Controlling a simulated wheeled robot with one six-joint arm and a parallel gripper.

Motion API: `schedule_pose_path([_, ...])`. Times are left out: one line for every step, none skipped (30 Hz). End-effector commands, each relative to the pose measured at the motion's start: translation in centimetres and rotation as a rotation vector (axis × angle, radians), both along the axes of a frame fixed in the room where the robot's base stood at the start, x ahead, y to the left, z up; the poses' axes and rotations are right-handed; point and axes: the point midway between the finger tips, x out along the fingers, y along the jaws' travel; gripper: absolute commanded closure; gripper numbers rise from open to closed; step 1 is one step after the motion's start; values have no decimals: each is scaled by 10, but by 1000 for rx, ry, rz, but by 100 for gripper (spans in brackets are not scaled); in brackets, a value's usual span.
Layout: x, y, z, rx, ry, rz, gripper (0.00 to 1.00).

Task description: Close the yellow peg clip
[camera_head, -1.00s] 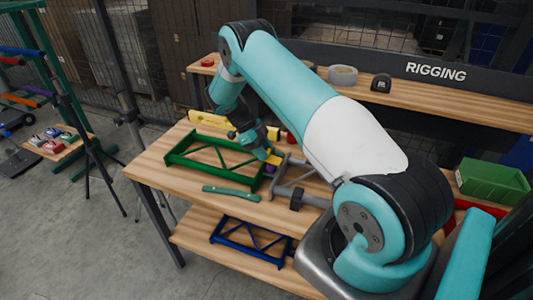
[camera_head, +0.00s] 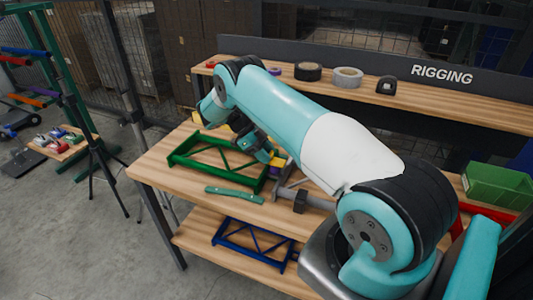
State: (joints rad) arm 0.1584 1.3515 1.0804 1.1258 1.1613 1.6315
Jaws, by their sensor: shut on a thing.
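The yellow peg clip (camera_head: 279,162) shows as a small yellow piece at the fingertips of my gripper (camera_head: 268,157), beside the right end of the green frame (camera_head: 215,160). My gripper is shut on it. The fingers are small and partly hidden, so I cannot tell how far the clip's jaws are apart. A purple piece (camera_head: 274,172) sits just below the yellow one. A grey metal frame (camera_head: 290,185) lies to the right, partly behind my arm.
A green-handled tool (camera_head: 234,195) lies at the bench's front edge. A yellow bar (camera_head: 197,118) is behind my arm. A blue frame (camera_head: 252,242) is on the lower shelf. Tape rolls (camera_head: 346,77) stand on the back shelf, and a green bin (camera_head: 497,186) is at right.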

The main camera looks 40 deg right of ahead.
Motion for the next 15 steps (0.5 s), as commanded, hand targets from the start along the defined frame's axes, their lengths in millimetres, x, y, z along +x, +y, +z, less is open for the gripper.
schedule_pose_path([-2,0,-3,3,8,0,90])
schedule_pose_path([-2,0,-3,3,8,0,90])
schedule_pose_path([-2,0,-3,3,8,0,90])
schedule_pose_path([-2,0,-3,3,8,0,62])
schedule_pose_path([-3,0,-3,3,8,0,55])
schedule_pose_path([-3,0,-4,3,8,0,45])
schedule_pose_path([-3,0,-4,3,9,-1,40])
schedule_pose_path([-3,0,-3,3,9,-1,40])
schedule_pose_path([-2,0,-3,3,8,0,40])
schedule_pose_path([-2,0,-3,3,7,0,40])
schedule_pose_path([-2,0,-3,2,6,0,40])
schedule_pose_path([-2,0,-3,2,5,0,40])
schedule_pose_path([-1,0,-2,2,5,1,40])
schedule_pose_path([-1,0,-2,2,5,1,40])
schedule_pose_path([-1,0,-2,2,4,1,40])
